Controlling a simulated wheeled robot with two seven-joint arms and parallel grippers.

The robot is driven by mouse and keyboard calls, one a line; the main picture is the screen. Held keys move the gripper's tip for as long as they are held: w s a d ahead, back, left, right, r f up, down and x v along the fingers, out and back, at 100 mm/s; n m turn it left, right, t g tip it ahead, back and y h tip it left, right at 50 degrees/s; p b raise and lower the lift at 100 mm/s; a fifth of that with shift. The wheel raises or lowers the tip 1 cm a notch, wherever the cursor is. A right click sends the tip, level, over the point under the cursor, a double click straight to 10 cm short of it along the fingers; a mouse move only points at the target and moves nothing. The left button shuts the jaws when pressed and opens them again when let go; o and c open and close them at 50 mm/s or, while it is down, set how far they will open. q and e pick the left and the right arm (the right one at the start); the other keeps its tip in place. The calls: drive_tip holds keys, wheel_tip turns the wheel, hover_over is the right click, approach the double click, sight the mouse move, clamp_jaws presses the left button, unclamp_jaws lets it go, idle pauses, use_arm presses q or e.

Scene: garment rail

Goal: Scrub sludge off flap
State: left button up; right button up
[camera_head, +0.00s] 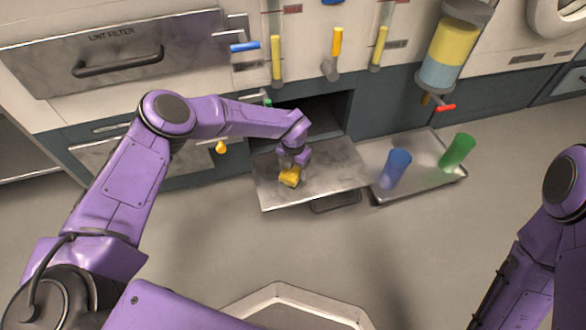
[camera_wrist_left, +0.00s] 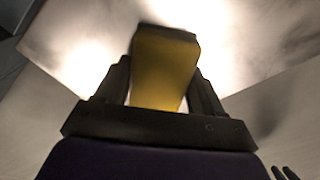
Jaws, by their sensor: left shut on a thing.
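The opened flap (camera_head: 330,170) lies out flat in front of a dark opening in the machine, with grey smudges on its metal face. My left gripper (camera_head: 292,166) is over the flap's left half, shut on a yellow block (camera_head: 289,178). In the left wrist view the block (camera_wrist_left: 163,70) sits between the two fingers, with a dark edge at its far end. The flap's surface (camera_wrist_left: 85,35) shows beyond it, bright with glare and dark smudges. Whether the block touches the flap is unclear. My right arm is at the right edge; its gripper is out of view.
A metal tray (camera_head: 430,187) on the floor right of the flap holds a blue cup (camera_head: 395,168) and a green cup (camera_head: 457,152). A lint filter drawer (camera_head: 125,55), levers and a yellow-blue canister (camera_head: 447,55) are on the machine front.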

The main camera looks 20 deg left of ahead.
use_arm(q)
drive_tip(key=shift+r+p, duration=2.15)
drive_tip(key=shift+r, duration=0.7)
wheel_tip(320, 180, up, 3)
drive_tip(key=p, duration=0.2)
drive_tip(key=shift+r+p, duration=0.1)
drive_tip(key=shift+p, duration=0.25)
